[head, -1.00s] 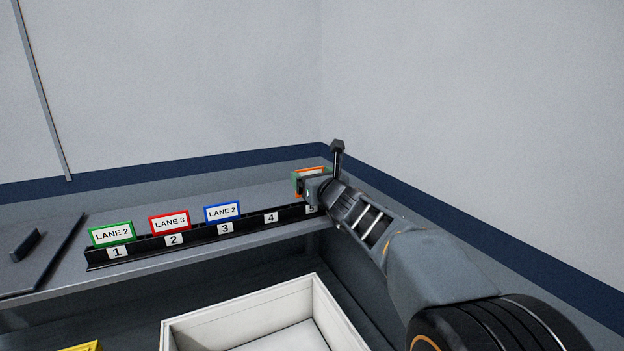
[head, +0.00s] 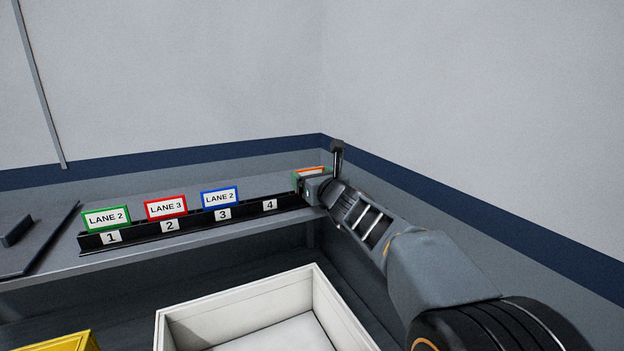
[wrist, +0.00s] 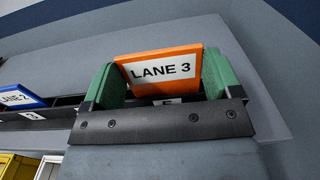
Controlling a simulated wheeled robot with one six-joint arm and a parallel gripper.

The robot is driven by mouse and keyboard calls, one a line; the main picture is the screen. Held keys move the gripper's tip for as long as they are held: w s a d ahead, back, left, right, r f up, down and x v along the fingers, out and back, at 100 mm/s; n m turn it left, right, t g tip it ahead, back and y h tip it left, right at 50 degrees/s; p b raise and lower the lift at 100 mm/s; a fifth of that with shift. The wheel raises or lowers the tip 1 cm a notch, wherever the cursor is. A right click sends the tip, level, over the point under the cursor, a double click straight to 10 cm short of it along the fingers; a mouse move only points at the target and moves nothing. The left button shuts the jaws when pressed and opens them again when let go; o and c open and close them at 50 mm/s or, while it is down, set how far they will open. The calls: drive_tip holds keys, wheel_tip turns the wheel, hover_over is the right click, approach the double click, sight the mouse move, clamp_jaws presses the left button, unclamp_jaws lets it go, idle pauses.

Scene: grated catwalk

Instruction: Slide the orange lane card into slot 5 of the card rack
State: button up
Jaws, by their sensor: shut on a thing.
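The orange lane card (wrist: 160,71) reads LANE 3 and is upright between the green fingers of my gripper (wrist: 162,85) in the wrist view. My gripper is shut on it by its side edges. In the head view the gripper (head: 312,183) is at the right end of the black card rack (head: 190,228), and only the orange top edge of the card (head: 311,169) shows. The slot 5 label is hidden behind my gripper in the head view. I cannot tell whether the card's lower edge is inside the slot.
Slots 1 to 3 hold a green card (head: 106,219), a red card (head: 166,207) and a blue card (head: 220,198). Slot 4 (head: 270,205) is empty. A white bin (head: 335,300) and a yellow container (head: 60,344) are below the shelf. The wall corner is close behind the rack's right end.

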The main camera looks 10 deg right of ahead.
drive_tip(key=shift+f+b, duration=0.45)
drive_tip(key=shift+f, duration=0.1)
drive_tip(key=o, duration=0.7)
drive_tip(key=shift+o, duration=0.2)
drive_tip(key=shift+r, duration=0.1)
wheel_tip(320, 180, up, 8)
drive_tip(key=p, duration=0.6)
drive_tip(key=shift+p, duration=0.35)
